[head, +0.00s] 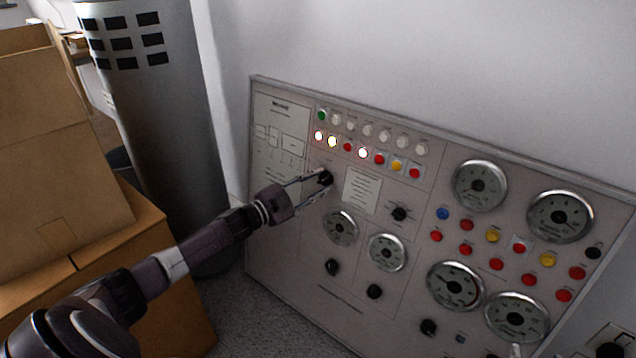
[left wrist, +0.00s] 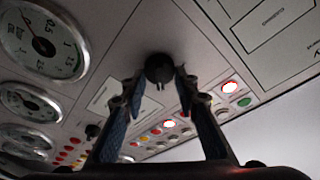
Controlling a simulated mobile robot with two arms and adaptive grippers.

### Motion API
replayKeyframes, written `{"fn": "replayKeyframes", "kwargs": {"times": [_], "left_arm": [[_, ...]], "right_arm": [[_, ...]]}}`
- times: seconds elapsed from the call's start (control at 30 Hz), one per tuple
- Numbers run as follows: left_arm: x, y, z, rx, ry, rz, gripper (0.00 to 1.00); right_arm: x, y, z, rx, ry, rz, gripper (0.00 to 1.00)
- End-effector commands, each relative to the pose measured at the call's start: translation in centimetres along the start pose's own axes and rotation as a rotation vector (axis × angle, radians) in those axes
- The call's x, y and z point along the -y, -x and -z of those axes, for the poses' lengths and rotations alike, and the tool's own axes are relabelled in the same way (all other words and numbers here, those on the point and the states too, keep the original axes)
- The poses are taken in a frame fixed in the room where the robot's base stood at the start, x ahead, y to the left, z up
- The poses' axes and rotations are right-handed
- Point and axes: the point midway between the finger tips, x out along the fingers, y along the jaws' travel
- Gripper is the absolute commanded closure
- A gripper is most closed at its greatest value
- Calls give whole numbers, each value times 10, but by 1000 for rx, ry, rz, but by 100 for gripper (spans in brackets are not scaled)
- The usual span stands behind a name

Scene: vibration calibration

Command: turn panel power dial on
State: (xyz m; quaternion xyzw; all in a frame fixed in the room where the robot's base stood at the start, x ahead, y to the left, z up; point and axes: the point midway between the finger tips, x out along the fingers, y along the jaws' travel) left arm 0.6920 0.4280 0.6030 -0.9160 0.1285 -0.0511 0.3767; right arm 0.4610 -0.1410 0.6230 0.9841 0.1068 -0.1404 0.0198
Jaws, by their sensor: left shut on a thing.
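The control panel (head: 340,285) leans by the wall, with lights, gauges and black dials. A black dial (head: 326,177) sits below the light rows, left of a white label. It also shows in the left wrist view (left wrist: 159,68), top centre. My left gripper (head: 322,178) reaches it from the left, its two fingers on either side of the dial. In the left wrist view the fingertips (left wrist: 160,84) are at the dial's sides, shut on it. Which way the dial points is hard to tell. My right gripper is not in view.
Cardboard boxes (head: 65,150) stand at the left, under my left arm. A grey perforated cylinder (head: 155,120) stands behind them. Other black dials (head: 399,213) and several gauges (head: 480,186) are on the panel. Some panel lights (head: 332,141) glow.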

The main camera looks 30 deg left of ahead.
Motion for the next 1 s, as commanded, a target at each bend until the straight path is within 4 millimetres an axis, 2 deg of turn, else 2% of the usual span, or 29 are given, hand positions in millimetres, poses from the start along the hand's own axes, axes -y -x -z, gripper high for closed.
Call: {"fn": "replayKeyframes", "kwargs": {"times": [0.23,0.27,0.4,0.77,1.0], "left_arm": [[-1,0,0,1,-3,-1,96],[-1,0,0,1,-3,-1,70],[0,0,0,1,-2,-1,55],[0,3,0,0,-1,0,55],[-1,27,-1,1,-1,-3,55]], "right_arm": [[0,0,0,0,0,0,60],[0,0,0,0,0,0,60],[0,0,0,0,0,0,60],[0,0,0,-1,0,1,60],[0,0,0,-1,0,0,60]]}}
